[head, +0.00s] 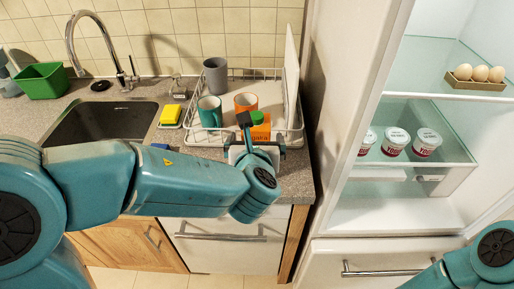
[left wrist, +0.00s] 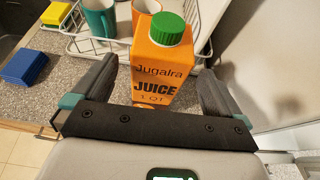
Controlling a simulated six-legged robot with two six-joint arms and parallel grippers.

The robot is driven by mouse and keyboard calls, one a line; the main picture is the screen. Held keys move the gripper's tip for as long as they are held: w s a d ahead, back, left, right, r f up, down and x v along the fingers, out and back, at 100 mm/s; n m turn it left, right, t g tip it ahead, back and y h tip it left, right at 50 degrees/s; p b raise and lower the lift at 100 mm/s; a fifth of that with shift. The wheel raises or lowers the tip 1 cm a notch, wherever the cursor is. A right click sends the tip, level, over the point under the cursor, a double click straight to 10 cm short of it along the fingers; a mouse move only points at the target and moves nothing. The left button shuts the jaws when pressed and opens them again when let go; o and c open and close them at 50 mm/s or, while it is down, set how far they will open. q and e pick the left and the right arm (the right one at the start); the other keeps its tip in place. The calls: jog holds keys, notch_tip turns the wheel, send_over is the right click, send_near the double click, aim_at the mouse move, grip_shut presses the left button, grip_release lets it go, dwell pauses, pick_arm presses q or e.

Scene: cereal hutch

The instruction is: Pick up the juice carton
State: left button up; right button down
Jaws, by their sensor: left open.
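The orange juice carton (head: 261,132) with a green cap stands upright on the counter, in front of the dish rack. In the left wrist view the carton (left wrist: 163,72) shows its printed front between the two fingers. My left gripper (head: 262,138) is open, with one finger on each side of the carton. Gaps show between the fingers (left wrist: 158,80) and the carton. The carton's lower part is hidden behind the gripper body. My right gripper is out of view.
A white dish rack (head: 207,137) behind the carton holds a teal mug (head: 209,112), an orange mug (head: 246,102) and a grey cup (head: 215,76). A yellow sponge (head: 170,114) lies left. The open fridge (head: 345,150) stands right, with yogurt cups (head: 395,141) and eggs (head: 480,73).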

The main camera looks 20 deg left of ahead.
pick_arm(q)
jog(key=shift+w+a+f, duration=0.15)
jog(key=shift+w+a, duration=0.05)
jog(key=shift+w, duration=0.4)
jog(key=p+x, duration=0.1)
jog(key=x, duration=0.3)
jog(key=shift+w+f, duration=0.1)
jog(key=shift+w, duration=0.15)
jog(key=shift+c, duration=1.2)
jog(key=c, duration=1.5)
jog(key=shift+a, duration=0.1)
grip_shut()
jog(key=shift+r, duration=0.25)
notch_tip(320, 180, up, 20)
jog(key=p, duration=0.4)
jog(key=shift+f, duration=0.1)
